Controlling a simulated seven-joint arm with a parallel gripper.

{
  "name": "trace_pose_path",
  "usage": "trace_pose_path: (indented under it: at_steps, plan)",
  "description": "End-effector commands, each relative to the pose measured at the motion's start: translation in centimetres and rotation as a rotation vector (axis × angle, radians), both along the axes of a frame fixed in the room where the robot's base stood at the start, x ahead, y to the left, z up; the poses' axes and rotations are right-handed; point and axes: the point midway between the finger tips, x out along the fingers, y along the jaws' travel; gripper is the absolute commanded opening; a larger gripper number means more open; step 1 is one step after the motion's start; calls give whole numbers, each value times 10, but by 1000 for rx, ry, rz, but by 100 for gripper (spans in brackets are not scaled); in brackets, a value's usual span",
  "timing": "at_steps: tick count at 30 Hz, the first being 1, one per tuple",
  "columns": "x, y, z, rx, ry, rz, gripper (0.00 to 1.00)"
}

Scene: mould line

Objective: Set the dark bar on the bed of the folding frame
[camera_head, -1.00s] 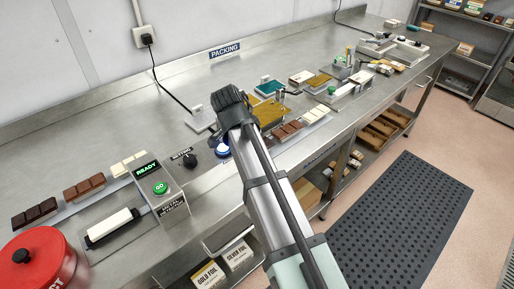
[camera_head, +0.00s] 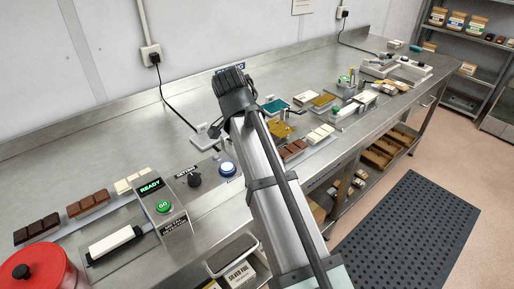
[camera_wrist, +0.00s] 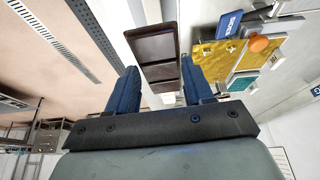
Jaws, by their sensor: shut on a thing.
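My gripper (camera_wrist: 158,74) has blue fingers, shut on the sides of a dark brown segmented bar (camera_wrist: 152,46) in the wrist view. In the head view my black wrist hides the fingers and this bar. A gold sheet (camera_wrist: 212,60) with a small star-shaped mark lies right of the bar in the wrist view, by an orange knob (camera_wrist: 259,43). It seems to lie on the folding frame; the same gold area (camera_head: 280,130) shows just right of my wrist in the head view. The bar is apart from it. The frame's bed is partly hidden.
A brown bar (camera_head: 292,148) and a white bar (camera_head: 320,134) lie near the front edge beside my arm. Another dark bar (camera_head: 37,228) is at far left, near a red pot (camera_head: 40,270). The GO panel (camera_head: 163,207) stands left of my arm. Bare bench (camera_head: 100,135) lies behind.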

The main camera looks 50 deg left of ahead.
Motion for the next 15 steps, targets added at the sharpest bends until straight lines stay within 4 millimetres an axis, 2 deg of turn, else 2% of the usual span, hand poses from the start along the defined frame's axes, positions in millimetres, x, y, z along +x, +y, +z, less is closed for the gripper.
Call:
trace_pose_path:
  at_steps: [5, 15]
  plan:
    - [5, 4, 5, 0, 0, 94, 21]
    - [27, 27, -3, 0, 1, 546, 21]
